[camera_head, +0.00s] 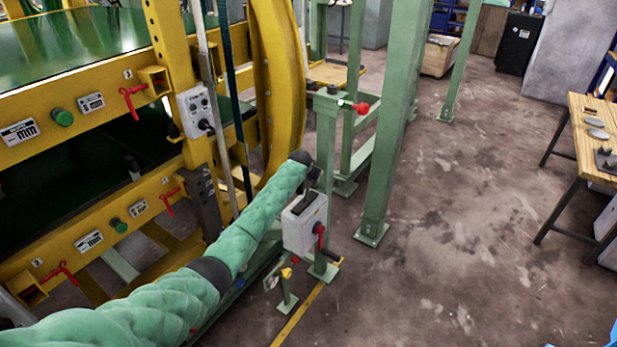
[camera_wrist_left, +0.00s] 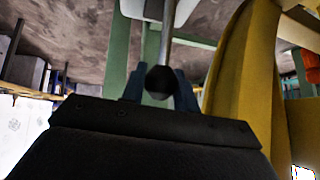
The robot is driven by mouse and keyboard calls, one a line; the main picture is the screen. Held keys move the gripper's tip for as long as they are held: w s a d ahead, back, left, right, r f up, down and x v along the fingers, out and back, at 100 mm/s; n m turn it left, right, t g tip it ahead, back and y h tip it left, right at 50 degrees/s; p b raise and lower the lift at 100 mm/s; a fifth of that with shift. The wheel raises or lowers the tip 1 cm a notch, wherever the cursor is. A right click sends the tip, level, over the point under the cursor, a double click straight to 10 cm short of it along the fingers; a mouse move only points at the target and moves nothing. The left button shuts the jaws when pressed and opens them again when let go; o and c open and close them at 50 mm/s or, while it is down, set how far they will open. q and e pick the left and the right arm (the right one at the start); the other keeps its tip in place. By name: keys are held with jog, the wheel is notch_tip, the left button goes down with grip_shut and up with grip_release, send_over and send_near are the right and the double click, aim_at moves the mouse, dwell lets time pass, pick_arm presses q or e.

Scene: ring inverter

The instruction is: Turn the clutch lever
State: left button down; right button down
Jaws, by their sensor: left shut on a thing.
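My left arm, in a green padded sleeve, reaches in from the lower left of the head view. Its dark gripper (camera_head: 314,174) is just above a grey-white box on a green post. In the left wrist view my left gripper (camera_wrist_left: 159,88) is shut on the round black knob (camera_wrist_left: 160,81) of a metal rod, which I take to be the clutch lever (camera_wrist_left: 166,50). The rod runs up the picture towards a pale box (camera_wrist_left: 160,10). In the head view the knob cannot be made out at the gripper. My right gripper is not in view.
The grey-white box (camera_head: 304,222) carries a red handle (camera_head: 319,231). A red knob (camera_head: 361,108) sits on a green post behind. The yellow ring machine (camera_head: 280,80) stands close left. A green column (camera_head: 387,150) is right of the gripper. Open floor (camera_head: 470,230) lies further right.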

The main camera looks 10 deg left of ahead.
pick_arm(q)
jog(key=shift+w+d+f+g, duration=0.1)
jog(key=shift+w+f+g, duration=0.05)
jog(key=shift+w+g, duration=0.3)
jog(key=shift+w, duration=0.1)
jog(key=c, duration=1.5)
grip_release()
jog(key=o, duration=0.4)
jog(key=shift+w+f, duration=0.1)
jog(key=shift+f, duration=0.05)
